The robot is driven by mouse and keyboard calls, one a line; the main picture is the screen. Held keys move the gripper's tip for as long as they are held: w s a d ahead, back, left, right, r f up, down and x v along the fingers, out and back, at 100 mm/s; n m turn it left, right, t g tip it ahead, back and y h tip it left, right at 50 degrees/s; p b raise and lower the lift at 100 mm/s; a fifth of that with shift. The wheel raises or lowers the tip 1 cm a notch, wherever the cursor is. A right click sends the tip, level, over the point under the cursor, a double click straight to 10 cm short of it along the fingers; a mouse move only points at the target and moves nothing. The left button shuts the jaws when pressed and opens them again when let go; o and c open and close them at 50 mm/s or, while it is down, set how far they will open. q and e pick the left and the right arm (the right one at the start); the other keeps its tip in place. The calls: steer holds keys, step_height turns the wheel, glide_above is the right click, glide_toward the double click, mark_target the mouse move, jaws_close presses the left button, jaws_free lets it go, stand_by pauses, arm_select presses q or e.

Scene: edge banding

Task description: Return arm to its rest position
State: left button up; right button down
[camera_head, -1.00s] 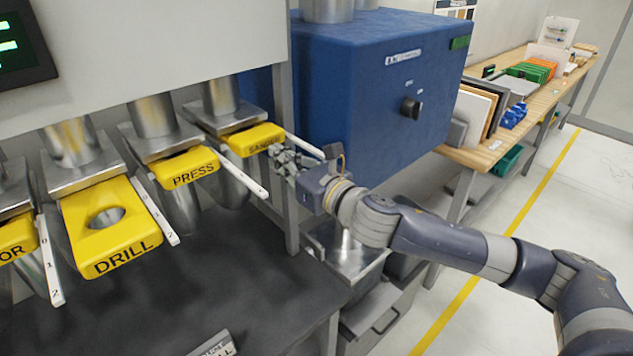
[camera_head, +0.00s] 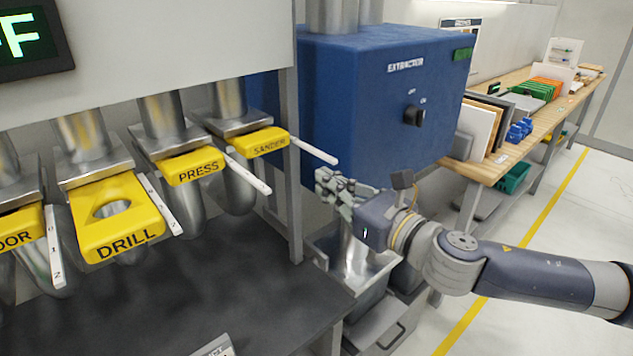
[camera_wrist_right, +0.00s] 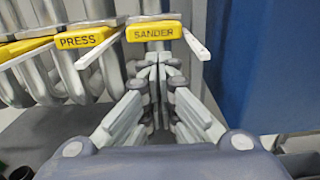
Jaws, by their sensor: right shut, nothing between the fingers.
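My right gripper (camera_head: 330,184) is shut and empty. In the head view it hangs in front of the blue extractor box (camera_head: 375,95), just right of the grey frame post, with its arm coming in from the right. In the right wrist view the closed fingers (camera_wrist_right: 158,70) point toward the yellow SANDER gate (camera_wrist_right: 154,32), with visible room between them in the head view. The SANDER gate also shows in the head view (camera_head: 256,143). My left gripper is not in view.
Yellow PRESS (camera_head: 190,168) and DRILL (camera_head: 116,222) gates with white scale strips line the left. A dark tabletop (camera_head: 190,295) lies below. A metal bin (camera_head: 362,265) is under my gripper. A wooden bench (camera_head: 500,160) with panels and bins stands right; floor beyond is clear.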

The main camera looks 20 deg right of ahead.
steer(key=s+a+f+m+g+h, duration=0.1)
steer(key=s+f+m+g+h, duration=0.15)
steer(key=f+m, duration=0.8)
steer(key=s+f+m+g+h, duration=0.2)
steer(key=s+f+m+h, duration=0.15)
steer(key=f+m, duration=0.75)
steer(key=s+f+m+g, duration=0.5)
steer(key=s+f+m, duration=0.3)
steer(key=s, duration=0.3)
steer(key=s+f+m+g, duration=0.4)
steer(key=s+f+m, duration=0.4)
steer(key=s+m, duration=0.15)
step_height(320, 180, down, 25)
steer(key=s+n+g, duration=0.1)
steer(key=s, duration=0.1)
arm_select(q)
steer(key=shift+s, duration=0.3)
arm_select(e)
steer(key=s+d+f+g, duration=0.1)
steer(key=s+d+f, duration=0.2)
steer(key=s+f, duration=1.3)
steer(key=shift+s+d+f, duration=0.2)
steer(key=shift+s+f, duration=0.2)
steer(key=shift+s, duration=0.2)
steer(key=shift+g, duration=0.25)
